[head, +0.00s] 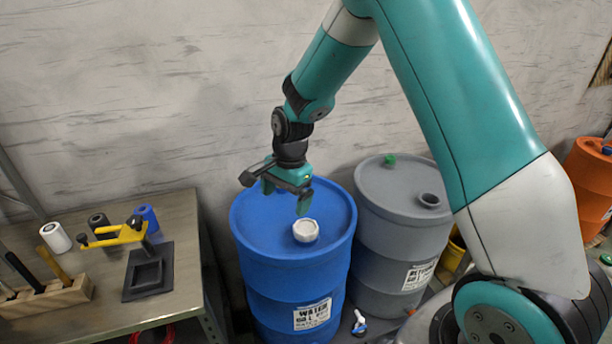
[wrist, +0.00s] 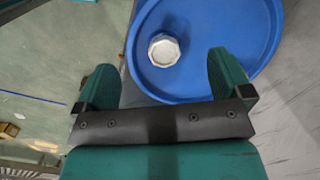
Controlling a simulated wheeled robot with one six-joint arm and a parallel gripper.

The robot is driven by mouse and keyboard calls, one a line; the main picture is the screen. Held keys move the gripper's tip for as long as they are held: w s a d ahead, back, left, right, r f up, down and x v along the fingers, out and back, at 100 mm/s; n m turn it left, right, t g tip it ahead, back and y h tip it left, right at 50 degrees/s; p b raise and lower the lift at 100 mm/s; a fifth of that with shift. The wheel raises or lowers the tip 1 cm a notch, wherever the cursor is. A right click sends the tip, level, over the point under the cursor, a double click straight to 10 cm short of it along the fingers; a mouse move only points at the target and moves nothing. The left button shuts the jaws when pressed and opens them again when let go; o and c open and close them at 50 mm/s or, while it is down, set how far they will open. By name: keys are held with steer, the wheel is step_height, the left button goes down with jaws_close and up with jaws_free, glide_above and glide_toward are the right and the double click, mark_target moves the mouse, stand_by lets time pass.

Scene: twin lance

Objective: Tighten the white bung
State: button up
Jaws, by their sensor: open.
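The white bung (head: 306,230) sits on the top of the blue drum (head: 262,238), toward its front right. The drum carries a "WATER" label. In the wrist view the white bung (wrist: 164,50) shows as a faceted cap on the blue drum top (wrist: 215,70), beyond the fingertips and between their lines. My gripper (head: 286,200) hangs over the drum top, a little left of and behind the bung in the head view. Its two green fingers (wrist: 162,75) are apart with nothing between them. Gripper and bung appear apart.
A grey drum (head: 385,185) with a green bung (head: 390,160) and a dark opening stands right of the blue drum. A workbench (head: 185,230) at left holds a yellow tool (head: 118,236), a black tray and several small items. An orange drum (head: 590,180) is far right.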

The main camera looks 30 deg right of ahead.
mark_target(306, 226)
steer(key=w+d+f+m+h+p, duration=0.1)
steer(key=w+d+f+m+p, duration=0.25)
steer(key=d+f+m, duration=0.3)
steer(key=shift+m, duration=0.35)
steer(key=f+b, duration=0.2)
steer(key=f, duration=0.1)
steer(key=f+b, duration=0.2)
steer(key=f, duration=0.1)
steer(key=d+f+b, duration=0.1)
steer(key=f+b, duration=0.1)
steer(key=f, duration=0.1)
steer(key=shift+f+b, duration=0.4)
steer(key=c, duration=1)
steer(key=m, duration=0.6)
steer(key=shift+b, duration=0.35)
steer(key=m, duration=0.6)
steer(key=shift+m, duration=0.4)
